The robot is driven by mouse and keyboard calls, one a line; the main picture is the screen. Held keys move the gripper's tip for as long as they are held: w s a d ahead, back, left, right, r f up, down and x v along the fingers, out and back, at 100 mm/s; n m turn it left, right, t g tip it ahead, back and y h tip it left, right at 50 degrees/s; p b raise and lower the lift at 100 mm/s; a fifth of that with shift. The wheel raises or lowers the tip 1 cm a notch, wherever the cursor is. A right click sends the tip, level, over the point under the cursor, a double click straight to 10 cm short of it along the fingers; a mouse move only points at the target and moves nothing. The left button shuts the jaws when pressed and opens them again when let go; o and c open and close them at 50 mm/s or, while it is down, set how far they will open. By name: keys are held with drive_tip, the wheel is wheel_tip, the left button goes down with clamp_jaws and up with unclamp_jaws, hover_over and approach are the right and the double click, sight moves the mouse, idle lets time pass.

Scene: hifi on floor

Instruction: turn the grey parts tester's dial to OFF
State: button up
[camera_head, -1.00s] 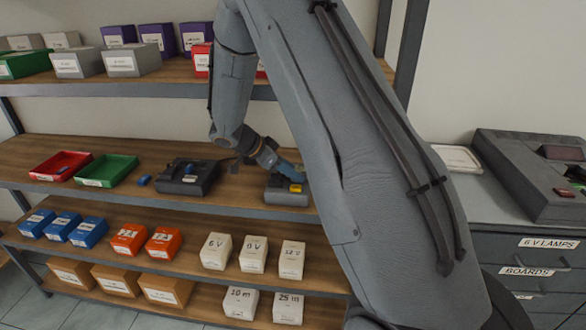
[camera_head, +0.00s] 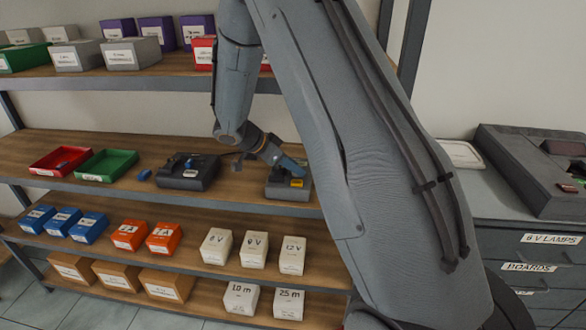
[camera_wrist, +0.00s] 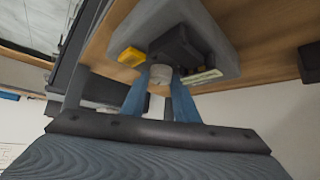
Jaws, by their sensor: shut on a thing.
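The grey parts tester (camera_head: 289,187) sits at the right end of the middle shelf, partly behind my arm. It has a yellow part (camera_head: 297,183) on it. My gripper (camera_head: 293,166) reaches down to its top from the left. In the wrist view the tester (camera_wrist: 218,50) fills the upper middle, with the yellow part (camera_wrist: 131,55) at the left and a pale label at the right. The blue fingers (camera_wrist: 160,82) are shut on a pale round dial (camera_wrist: 160,74), one on each side. I cannot read the dial's marks or its setting.
A second, darker device (camera_head: 187,172) stands left on the same shelf, with a green tray (camera_head: 106,164), a red tray (camera_head: 61,161) and a small blue piece nearby. The upper shelf (camera_head: 150,84) overhangs behind. Several labelled boxes fill the lower shelves.

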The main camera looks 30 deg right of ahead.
drive_tip(key=n+t+b, duration=0.1)
drive_tip(key=b, duration=0.2)
drive_tip(key=n+t+b, duration=0.1)
drive_tip(key=b, duration=0.2)
drive_tip(key=n+t+b, duration=0.1)
drive_tip(key=n+b, duration=0.1)
drive_tip(key=shift+s+d+f+y+b, duration=0.1)
drive_tip(key=shift+s+f+y+b, duration=0.1)
drive_tip(key=shift+f+y+b, duration=0.15)
drive_tip(key=n+t+b, duration=0.1)
drive_tip(key=b, duration=0.2)
drive_tip(key=n+t+y+b, duration=0.1)
drive_tip(key=n+b, duration=0.1)
drive_tip(key=b, duration=0.2)
drive_tip(key=shift+s+d+r+y, duration=0.1)
drive_tip(key=shift+s+d+y, duration=0.05)
drive_tip(key=shift+s+y, duration=0.1)
drive_tip(key=n+b, duration=0.1)
drive_tip(key=n+t+y+b, duration=0.1)
drive_tip(key=b, duration=0.1)
drive_tip(key=shift+s+d+r+n+t, duration=0.1)
drive_tip(key=shift+r+n+t, duration=0.05)
drive_tip(key=shift+n+t, duration=0.2)
drive_tip(key=shift+r+n+t+y+b, duration=0.1)
drive_tip(key=shift+n+t+y+b, duration=0.25)
drive_tip(key=shift+n+y, duration=0.45)
drive_tip(key=shift+n, duration=0.45)
drive_tip(key=o, duration=1.1)
drive_tip(key=shift+d, duration=0.1)
drive_tip(key=shift+c, duration=0.2)
